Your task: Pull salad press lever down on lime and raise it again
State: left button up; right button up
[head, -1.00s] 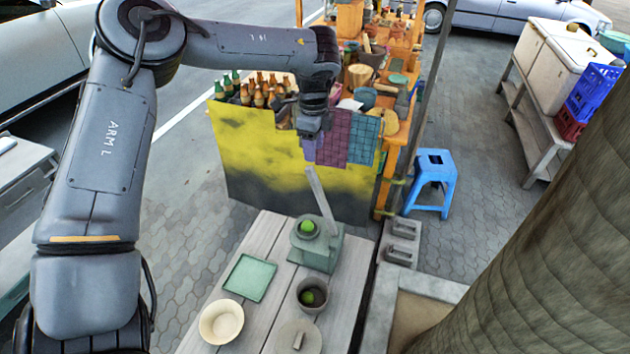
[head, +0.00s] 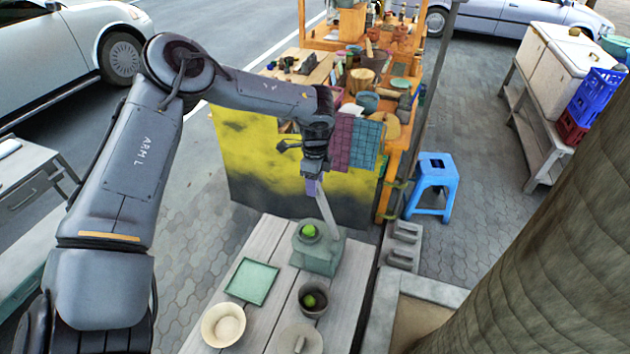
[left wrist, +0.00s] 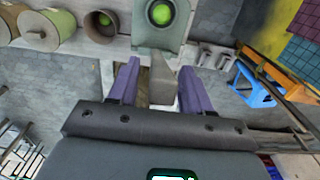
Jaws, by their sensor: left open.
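The grey-green salad press (head: 316,262) stands on the plank table, with a green lime (head: 309,231) in its round cup. Its pale lever (head: 328,214) is raised, leaning up and slightly left. My left gripper (head: 313,188) is open at the lever's upper end, pointing down. In the left wrist view the lever (left wrist: 162,86) lies between the two purple fingers of the gripper (left wrist: 160,68), with gaps on both sides. The press (left wrist: 160,38) and lime (left wrist: 161,12) show beyond it. My right gripper is in neither view.
A dark bowl with another lime (head: 309,301), a green square tray (head: 252,281), a cream bowl (head: 223,324) and a lidded round pot (head: 299,339) share the table. The yellow-black stall panel (head: 260,170) stands close behind the press.

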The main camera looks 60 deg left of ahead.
pick_arm(q)
grip_shut()
dwell(0.3)
jog(key=shift+a, duration=0.1)
